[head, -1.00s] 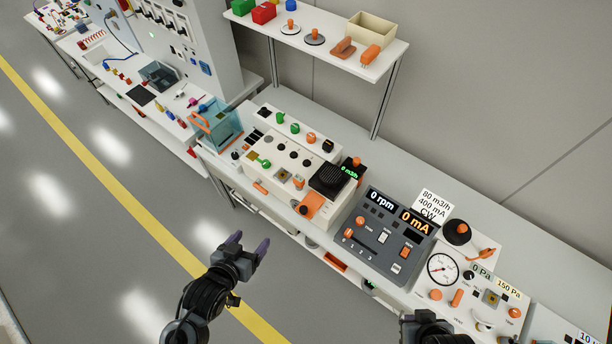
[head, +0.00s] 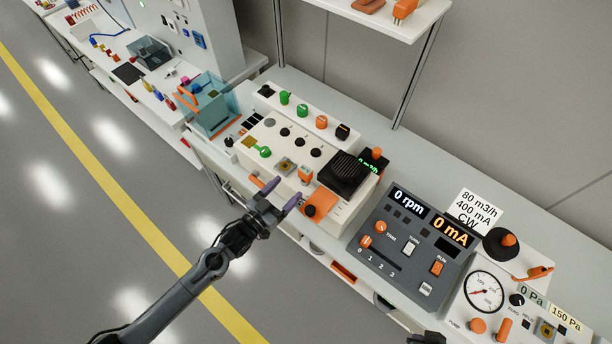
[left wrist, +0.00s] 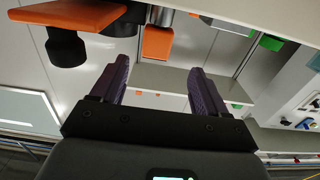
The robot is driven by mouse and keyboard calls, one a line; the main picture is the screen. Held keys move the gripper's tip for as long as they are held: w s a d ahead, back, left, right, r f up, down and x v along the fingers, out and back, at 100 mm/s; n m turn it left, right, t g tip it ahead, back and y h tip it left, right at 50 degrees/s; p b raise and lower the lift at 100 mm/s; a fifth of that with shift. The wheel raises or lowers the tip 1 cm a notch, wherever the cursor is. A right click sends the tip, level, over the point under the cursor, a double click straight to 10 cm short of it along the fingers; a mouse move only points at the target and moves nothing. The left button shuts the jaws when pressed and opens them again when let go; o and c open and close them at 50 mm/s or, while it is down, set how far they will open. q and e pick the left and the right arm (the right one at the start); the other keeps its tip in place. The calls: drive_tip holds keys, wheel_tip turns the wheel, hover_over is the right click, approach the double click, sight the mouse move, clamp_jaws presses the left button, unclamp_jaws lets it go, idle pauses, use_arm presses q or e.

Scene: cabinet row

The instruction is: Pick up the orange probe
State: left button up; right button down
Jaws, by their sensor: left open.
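My left gripper (head: 281,194) is open, with its two purple fingers apart at the front edge of the white instrument box (head: 345,212). Nothing is between the fingers in the left wrist view (left wrist: 158,72). Several orange pieces are near it, and I cannot tell for sure which is the probe. An orange block (head: 305,174) stands on the box; an orange plate (head: 324,199) with a dark knob lies at its front. A slim orange piece (head: 257,182) at the front edge is partly beside the fingers. The left wrist view shows an orange block (left wrist: 157,43) just beyond the fingertips.
A grey panel (head: 388,262) reading 0 rpm and 0 mA stands to the right. A clear blue tank (head: 215,108) is at the left end. A shelf (head: 400,22) hangs over the bench behind. The floor in front is clear. Only a dark sliver of my right arm shows at the bottom.

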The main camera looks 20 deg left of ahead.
sight(302, 175)
use_arm(q)
drive_tip(key=shift+d+x, duration=0.15)
drive_tip(key=shift+x, duration=2.15)
drive_tip(key=shift+d+x, duration=0.15)
drive_tip(key=shift+x, duration=2.1)
drive_tip(key=shift+s, duration=0.15)
drive_tip(key=c, duration=1.2)
